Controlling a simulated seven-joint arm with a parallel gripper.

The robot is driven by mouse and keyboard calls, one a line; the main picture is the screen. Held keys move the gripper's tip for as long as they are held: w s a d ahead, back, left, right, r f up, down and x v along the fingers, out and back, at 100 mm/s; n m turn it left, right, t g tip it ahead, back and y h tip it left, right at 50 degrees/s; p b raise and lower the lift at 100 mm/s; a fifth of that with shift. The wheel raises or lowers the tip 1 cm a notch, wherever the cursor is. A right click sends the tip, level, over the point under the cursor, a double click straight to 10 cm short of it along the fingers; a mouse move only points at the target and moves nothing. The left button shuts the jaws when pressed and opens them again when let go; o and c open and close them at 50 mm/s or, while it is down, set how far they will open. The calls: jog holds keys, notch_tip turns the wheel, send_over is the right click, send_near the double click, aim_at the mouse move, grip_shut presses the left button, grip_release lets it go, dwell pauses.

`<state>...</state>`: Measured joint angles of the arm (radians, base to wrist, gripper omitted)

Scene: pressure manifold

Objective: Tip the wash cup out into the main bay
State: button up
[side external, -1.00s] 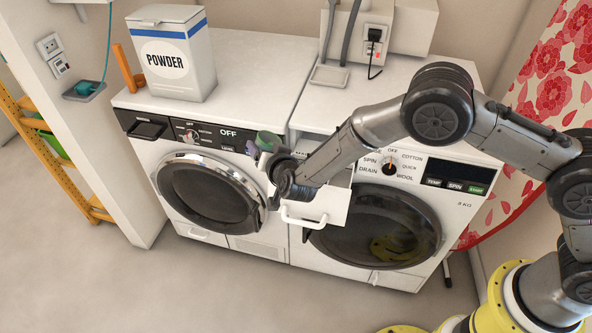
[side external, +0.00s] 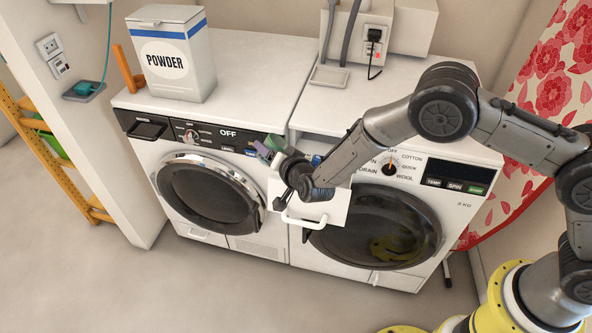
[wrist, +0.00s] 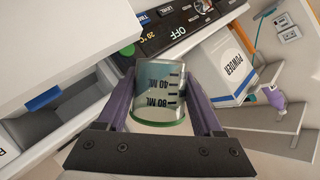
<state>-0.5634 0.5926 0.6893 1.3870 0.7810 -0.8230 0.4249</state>
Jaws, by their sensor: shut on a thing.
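The wash cup (wrist: 150,92) is clear with a green rim and dark ML marks. In the wrist view it sits between the purple fingers of my gripper (wrist: 160,105), which is shut on it. A bluish patch shows in the cup; I cannot tell if it is liquid. In the side view the cup (side external: 276,143) looks tilted, at the left edge of the pulled-out drawer (side external: 333,212). My gripper (side external: 270,150) partly hides it. The drawer's grey compartments (wrist: 38,128) show left of the cup in the wrist view. I cannot tell which is the main bay.
The left washer (side external: 215,190) stands close beside the drawer, its panel reading OFF. A powder box (side external: 180,60) stands on top of it. A blue tab (wrist: 43,98) lies in the drawer. The drawer handle (side external: 303,220) sticks out in front. The floor in front is clear.

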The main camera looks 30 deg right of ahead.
jog(key=shift+d+f+m, duration=0.1)
jog(key=shift+f+m, duration=0.1)
jog(key=shift+m, duration=0.1)
jog(key=shift+d+r+m+t+y, duration=0.1)
jog(key=shift+r+m+t+y, duration=0.55)
jog(key=shift+m+y, duration=0.4)
dwell(1.6)
jog(key=shift+d+f+m, duration=0.1)
jog(key=shift+f+m, duration=0.35)
jog(key=shift+m, duration=0.3)
dwell(0.6)
jog(key=shift+s+d+r+m+t+y, duration=0.2)
jog(key=shift+d+r+m+t+y, duration=0.15)
jog(key=shift+d+m+y, duration=0.25)
dwell(0.8)
jog(key=shift+d+r+m+t, duration=0.15)
jog(key=shift+r+m+t, duration=0.15)
jog(key=shift+m, duration=0.4)
dwell(0.6)
jog(key=shift+w+a+f+n+g+h, duration=0.1)
jog(key=shift+a+f+n+g+h, duration=0.15)
jog(key=shift+a+n, duration=0.3)
jog(key=shift+a+f+n+g+h, duration=0.1)
jog(key=shift+a+f+n+g, duration=0.2)
jog(key=shift+n, duration=0.35)
jog(key=shift+r+n+h, duration=0.15)
jog(key=shift+n+h, duration=0.15)
jog(key=shift+n, duration=0.1)
jog(key=shift+r, duration=0.1)
